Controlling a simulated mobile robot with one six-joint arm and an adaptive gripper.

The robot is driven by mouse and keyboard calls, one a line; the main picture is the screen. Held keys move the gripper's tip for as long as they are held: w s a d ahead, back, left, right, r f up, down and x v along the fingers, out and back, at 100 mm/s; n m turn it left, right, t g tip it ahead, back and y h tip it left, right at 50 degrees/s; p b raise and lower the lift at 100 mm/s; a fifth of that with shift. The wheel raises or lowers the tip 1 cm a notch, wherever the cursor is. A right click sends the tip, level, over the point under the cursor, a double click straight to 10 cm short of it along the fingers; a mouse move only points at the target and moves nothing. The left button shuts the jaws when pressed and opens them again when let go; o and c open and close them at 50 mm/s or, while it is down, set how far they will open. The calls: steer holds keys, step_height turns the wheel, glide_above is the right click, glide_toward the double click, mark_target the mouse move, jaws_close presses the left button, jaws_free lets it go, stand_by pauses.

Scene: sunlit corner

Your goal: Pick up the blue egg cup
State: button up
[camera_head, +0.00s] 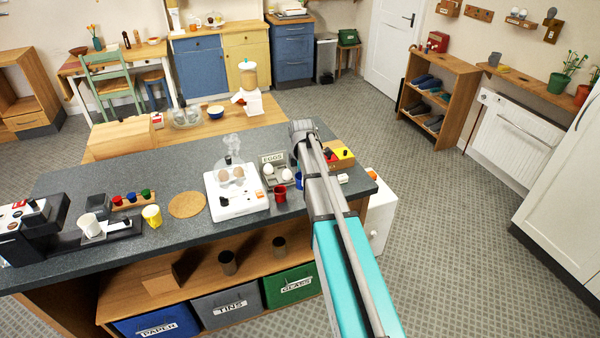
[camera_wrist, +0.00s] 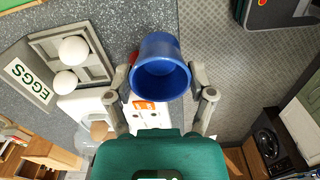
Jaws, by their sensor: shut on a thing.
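The blue egg cup (camera_wrist: 161,68) is between the two fingers of my gripper (camera_wrist: 158,82) in the wrist view, its open mouth towards the camera. The fingers are shut on its sides. In the head view only a sliver of the blue egg cup (camera_head: 299,181) shows beside my arm, which hides the rest. I cannot tell for sure whether its foot is clear of the counter. A red egg cup (camera_head: 280,194) stands on the counter to the left; a bit of red shows behind the blue cup in the wrist view.
A white egg cooker (camera_head: 237,203) with brown eggs and a clear dome stands left on the grey counter (camera_head: 165,178). An egg tray (camera_head: 271,184) with white eggs and an EGGS sign (camera_head: 272,158) is close by. A red and yellow item (camera_head: 341,157) lies right of my arm.

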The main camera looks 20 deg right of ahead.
steer(key=s+a+r+p, duration=0.1)
steer(key=s+r+p, duration=0.2)
steer(key=s, duration=0.6)
steer(key=shift+a+r, duration=0.4)
steer(key=shift+r, duration=0.3)
steer(key=shift+s+f, duration=0.1)
step_height(320, 180, down, 4)
steer(key=b, duration=0.4)
steer(key=shift+f, duration=0.1)
steer(key=shift+d, duration=0.1)
